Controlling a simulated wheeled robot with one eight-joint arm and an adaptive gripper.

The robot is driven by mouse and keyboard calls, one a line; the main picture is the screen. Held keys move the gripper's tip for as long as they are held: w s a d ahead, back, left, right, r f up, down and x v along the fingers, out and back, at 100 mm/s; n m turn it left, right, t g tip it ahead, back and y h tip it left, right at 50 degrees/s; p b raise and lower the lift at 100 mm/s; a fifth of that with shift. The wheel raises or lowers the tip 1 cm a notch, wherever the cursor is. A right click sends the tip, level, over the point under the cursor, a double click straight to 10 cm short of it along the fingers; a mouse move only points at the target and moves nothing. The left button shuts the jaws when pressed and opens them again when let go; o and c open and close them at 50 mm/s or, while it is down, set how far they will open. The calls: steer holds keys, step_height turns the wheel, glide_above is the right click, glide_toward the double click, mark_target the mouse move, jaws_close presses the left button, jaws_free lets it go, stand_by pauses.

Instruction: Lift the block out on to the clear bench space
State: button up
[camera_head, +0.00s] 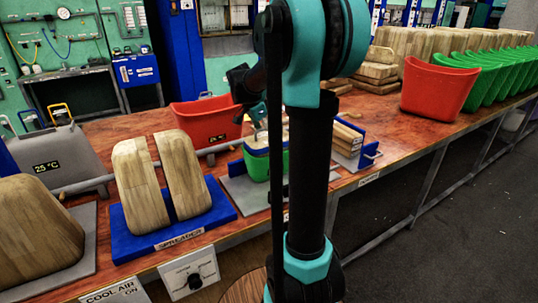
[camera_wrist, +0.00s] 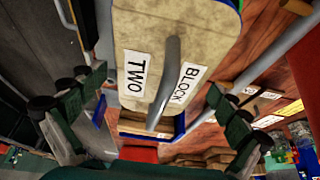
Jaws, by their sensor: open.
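The block (camera_wrist: 170,25), a pale piece labelled "BLOCK TWO" with a grey bar handle (camera_wrist: 167,75) on top, fills the upper middle of the wrist view. My gripper (camera_wrist: 158,100) is open, one green-and-black finger on each side of the handle, touching nothing that I can make out. In the head view, my gripper (camera_head: 248,86) is partly hidden behind my arm. Below it, a pale-topped block with a blue band (camera_head: 256,143) sits in a green tub (camera_head: 257,166) on a grey plate, partly covered by my arm.
A blue spreader base (camera_head: 222,207) with two wooden forms stands left. A red tub (camera_head: 203,127) is behind. A blue stand with wooden pieces (camera_head: 348,140) is right of my arm. Green tubs (camera_head: 490,75) and a red tub (camera_head: 437,88) line the bench farther right. Bare bench (camera_head: 395,128) shows between.

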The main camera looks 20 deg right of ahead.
steer(key=shift+x, duration=1.05)
steer(key=c, duration=1.7)
